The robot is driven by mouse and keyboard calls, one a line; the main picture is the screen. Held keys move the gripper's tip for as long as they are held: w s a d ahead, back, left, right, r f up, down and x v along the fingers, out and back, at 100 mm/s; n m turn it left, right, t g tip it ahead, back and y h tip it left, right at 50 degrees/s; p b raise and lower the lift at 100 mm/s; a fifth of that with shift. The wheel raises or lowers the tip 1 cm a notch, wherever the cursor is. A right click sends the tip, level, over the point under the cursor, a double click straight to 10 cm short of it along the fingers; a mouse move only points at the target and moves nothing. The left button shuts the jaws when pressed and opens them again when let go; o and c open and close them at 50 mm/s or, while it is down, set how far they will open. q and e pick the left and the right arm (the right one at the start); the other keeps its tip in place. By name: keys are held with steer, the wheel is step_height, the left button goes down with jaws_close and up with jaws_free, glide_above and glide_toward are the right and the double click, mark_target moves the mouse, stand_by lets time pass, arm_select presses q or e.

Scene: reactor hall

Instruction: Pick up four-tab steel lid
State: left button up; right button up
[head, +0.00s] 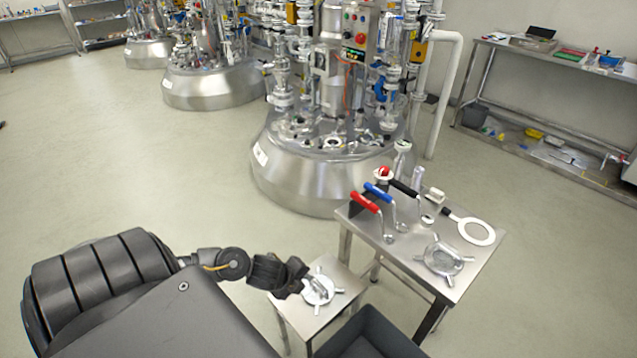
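A round steel lid (322,295) with tabs around its rim and a raised handle lies on the small low steel table (296,317). My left gripper (302,286) reaches in from the left to this lid, at its left side near the handle. The fingers overlap the lid in view; whether they touch it, or are open or shut, is too small to tell. A second similar steel piece (443,261) with several tabs lies on the taller steel table (466,282). My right gripper is out of view.
The taller table also holds red (364,202) and blue (379,192) handled tools and a white ring with a black handle (476,231). A large steel reactor (300,178) stands behind. Floor at left is clear.

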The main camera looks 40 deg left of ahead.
mark_target(317, 284)
arm_select(q)
steer(key=shift+b+x, duration=0.35)
steer(key=shift+x, duration=2.45)
steer(key=shift+a+x, duration=0.15)
steer(key=shift+x, duration=1.15)
steer(key=shift+a+x, duration=0.15)
steer(key=shift+x, duration=1.15)
jaws_close()
